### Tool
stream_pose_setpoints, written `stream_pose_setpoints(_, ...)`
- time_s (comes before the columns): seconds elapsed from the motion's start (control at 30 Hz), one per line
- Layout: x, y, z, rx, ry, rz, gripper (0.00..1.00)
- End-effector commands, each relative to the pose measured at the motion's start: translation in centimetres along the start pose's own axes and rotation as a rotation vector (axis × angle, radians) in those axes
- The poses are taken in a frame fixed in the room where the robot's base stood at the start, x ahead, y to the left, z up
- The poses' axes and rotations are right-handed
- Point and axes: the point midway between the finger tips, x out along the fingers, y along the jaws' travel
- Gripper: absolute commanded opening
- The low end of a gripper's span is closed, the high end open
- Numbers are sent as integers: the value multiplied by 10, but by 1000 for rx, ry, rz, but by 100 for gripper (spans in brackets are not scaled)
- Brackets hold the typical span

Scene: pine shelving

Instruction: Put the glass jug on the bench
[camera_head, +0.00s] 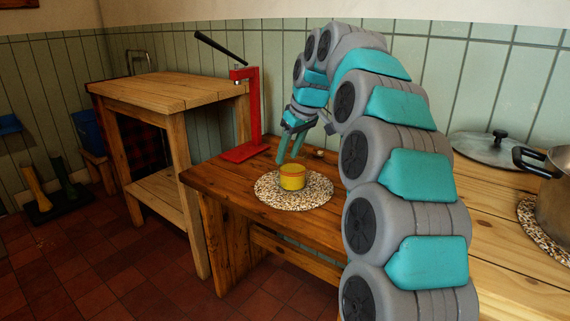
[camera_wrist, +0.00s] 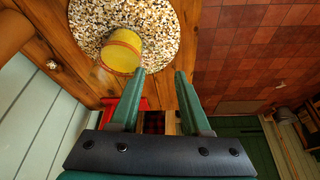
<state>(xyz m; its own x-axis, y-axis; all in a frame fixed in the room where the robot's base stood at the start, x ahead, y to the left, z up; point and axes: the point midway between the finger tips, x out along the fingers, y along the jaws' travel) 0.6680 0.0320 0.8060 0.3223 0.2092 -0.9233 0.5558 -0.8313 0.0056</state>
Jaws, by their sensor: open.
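I cannot make out a glass jug in either view. A yellow tub (camera_head: 292,177) with a reddish band stands on a round speckled mat (camera_head: 266,196). The tub also shows in the wrist view (camera_wrist: 121,52) on the mat (camera_wrist: 165,45). The mat lies on a low brown wooden bench (camera_head: 215,180). My gripper (camera_head: 288,160) is open and empty, pointing down just above the tub. In the wrist view the fingertips (camera_wrist: 160,73) are apart, with the tub beside the left finger, not between them. Part of the bench is hidden behind my arm.
A red stand with a black lever (camera_head: 246,150) stands at the bench's far left. A taller pine table (camera_head: 165,91) is farther left, with a clear top. A steel pot (camera_head: 553,190) and a lid (camera_head: 490,148) are at the right. Tiled floor (camera_head: 100,270) is open at front left.

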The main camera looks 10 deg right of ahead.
Motion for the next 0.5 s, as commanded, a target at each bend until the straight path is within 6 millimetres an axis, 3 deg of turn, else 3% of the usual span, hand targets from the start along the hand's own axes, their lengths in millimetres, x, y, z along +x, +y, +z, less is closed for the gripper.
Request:
stream_pose_setpoints(0.37, -6, -2, 2, 2, -4, -2, 47)
stream_pose_setpoints(0.5, -7, -17, 19, 22, -31, -16, 47)
